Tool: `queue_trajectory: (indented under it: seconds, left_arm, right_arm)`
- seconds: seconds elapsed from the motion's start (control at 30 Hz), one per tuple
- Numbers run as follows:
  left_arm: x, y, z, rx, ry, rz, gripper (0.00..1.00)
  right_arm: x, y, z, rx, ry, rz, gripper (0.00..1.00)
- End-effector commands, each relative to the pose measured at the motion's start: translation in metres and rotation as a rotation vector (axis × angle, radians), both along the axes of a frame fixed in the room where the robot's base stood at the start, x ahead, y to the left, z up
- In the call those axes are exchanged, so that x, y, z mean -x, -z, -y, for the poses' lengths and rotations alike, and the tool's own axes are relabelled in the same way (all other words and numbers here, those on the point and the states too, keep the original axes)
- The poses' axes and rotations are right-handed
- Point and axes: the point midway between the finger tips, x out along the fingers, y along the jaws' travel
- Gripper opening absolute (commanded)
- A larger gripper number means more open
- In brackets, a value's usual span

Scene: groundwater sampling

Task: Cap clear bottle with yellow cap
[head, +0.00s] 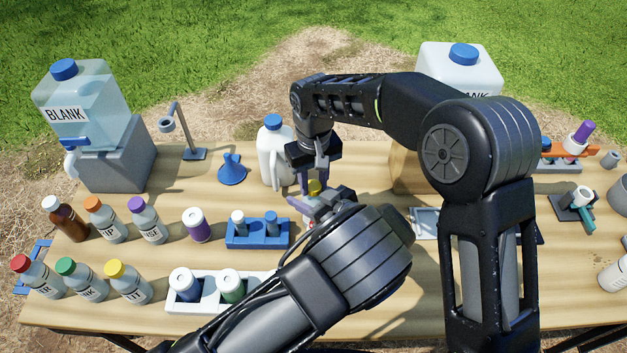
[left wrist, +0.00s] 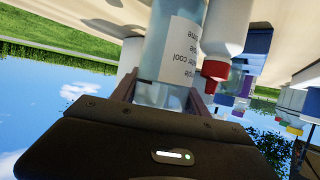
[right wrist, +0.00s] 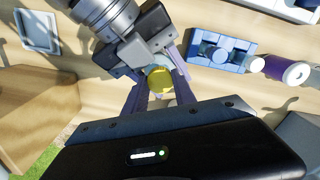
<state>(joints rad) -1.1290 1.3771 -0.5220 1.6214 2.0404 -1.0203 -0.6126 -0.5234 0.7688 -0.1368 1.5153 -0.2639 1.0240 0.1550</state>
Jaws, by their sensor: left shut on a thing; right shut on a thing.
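The clear bottle (left wrist: 172,45) with a white printed label is between my left gripper's fingers (left wrist: 165,92), which are shut on it. Its top end is hidden behind the gripper body in the left wrist view. The yellow cap (right wrist: 159,79) is between my right gripper's fingertips (right wrist: 158,85), which are shut on it; it also shows in the head view (head: 314,186). In the head view my right gripper (head: 314,178) points down from above, close over my left gripper (head: 322,204). Whether the cap touches the bottle mouth cannot be told.
A white bottle with a red tip (left wrist: 222,40) stands close beside the clear bottle. A white jug (head: 272,158) is just behind. Several capped bottles, one yellow-capped (head: 125,283), line the left side.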

Motion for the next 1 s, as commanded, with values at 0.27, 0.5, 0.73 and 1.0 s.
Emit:
queue_trajectory:
  seconds: [0.27,0.5,0.73,1.0]
  left_arm:
    - [0.0,0.0,0.001,0.001,0.002,0.0,0.0]
    - [0.0,0.0,0.0,0.0,0.0,0.0,0.0]
    - [0.0,0.0,0.0,-0.001,-0.001,0.0,0.0]
    - [0.0,0.0,0.0,-0.001,-0.001,0.0,0.0]
  right_arm:
    - [-0.001,-0.001,-0.001,-0.002,-0.006,0.002,0.46]
    - [0.0,0.0,0.0,0.0,-0.007,0.001,0.57]
    - [-0.001,-0.002,0.0,0.0,-0.007,0.001,0.57]
    - [-0.001,-0.032,0.0,-0.002,-0.007,0.004,0.57]
